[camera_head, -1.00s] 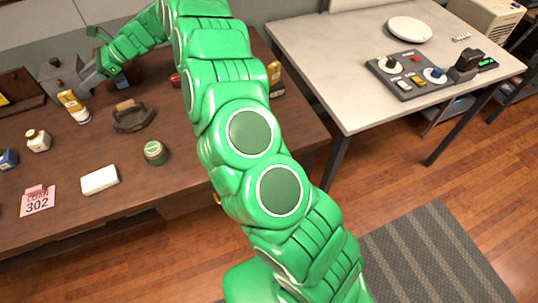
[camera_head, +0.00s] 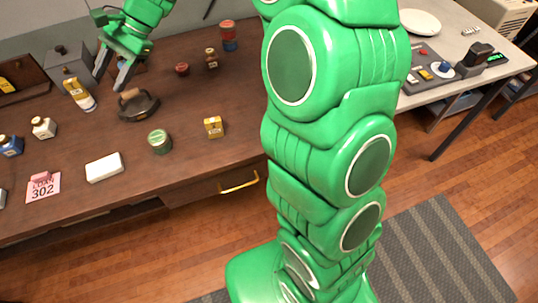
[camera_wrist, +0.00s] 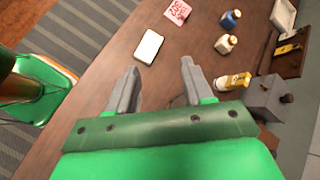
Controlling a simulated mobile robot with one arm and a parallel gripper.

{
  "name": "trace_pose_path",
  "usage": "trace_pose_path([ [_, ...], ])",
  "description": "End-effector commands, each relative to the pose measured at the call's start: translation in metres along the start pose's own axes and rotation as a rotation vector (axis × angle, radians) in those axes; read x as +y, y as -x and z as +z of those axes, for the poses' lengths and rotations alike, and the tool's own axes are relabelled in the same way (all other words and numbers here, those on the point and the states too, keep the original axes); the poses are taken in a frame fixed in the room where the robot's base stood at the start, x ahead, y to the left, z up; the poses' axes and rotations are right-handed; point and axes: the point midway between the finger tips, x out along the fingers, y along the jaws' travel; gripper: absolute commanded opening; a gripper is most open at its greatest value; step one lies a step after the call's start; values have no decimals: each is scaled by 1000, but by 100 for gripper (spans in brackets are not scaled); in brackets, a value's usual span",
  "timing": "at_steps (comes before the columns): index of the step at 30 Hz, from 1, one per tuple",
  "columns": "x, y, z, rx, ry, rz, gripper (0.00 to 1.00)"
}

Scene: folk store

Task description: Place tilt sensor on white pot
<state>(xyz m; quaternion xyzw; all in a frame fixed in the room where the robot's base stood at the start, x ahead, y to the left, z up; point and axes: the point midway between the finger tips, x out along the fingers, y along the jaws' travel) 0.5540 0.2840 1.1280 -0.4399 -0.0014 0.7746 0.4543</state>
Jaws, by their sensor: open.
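My gripper (camera_head: 110,80) is open and empty, above the far left part of the brown table; its parted fingers also show in the wrist view (camera_wrist: 162,85). A small white pot (camera_head: 43,127) with a brownish lid stands upright at the left of the table, and shows in the wrist view (camera_wrist: 226,43) beyond the right finger. Nothing is seen on its lid. I cannot tell for sure which thing is the tilt sensor; a small yellow box (camera_head: 213,127) stands near the table's front edge, right of the green tin.
Near my gripper are a dark iron (camera_head: 138,104), a yellow-white bottle (camera_head: 80,95) and a grey box (camera_head: 70,62). A pale table (camera_head: 457,25) is at right.

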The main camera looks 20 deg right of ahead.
Motion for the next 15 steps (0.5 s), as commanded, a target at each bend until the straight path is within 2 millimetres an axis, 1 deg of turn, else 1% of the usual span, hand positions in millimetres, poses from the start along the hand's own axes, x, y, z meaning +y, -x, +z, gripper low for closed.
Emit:
trace_pose_path([
  [1,12,6,7,17,31,16,51],
  [3,29,13,16,41,76,43,51],
  [8,71,26,31,93,170,111,51],
  [15,137,46,49,169,299,223,51],
])
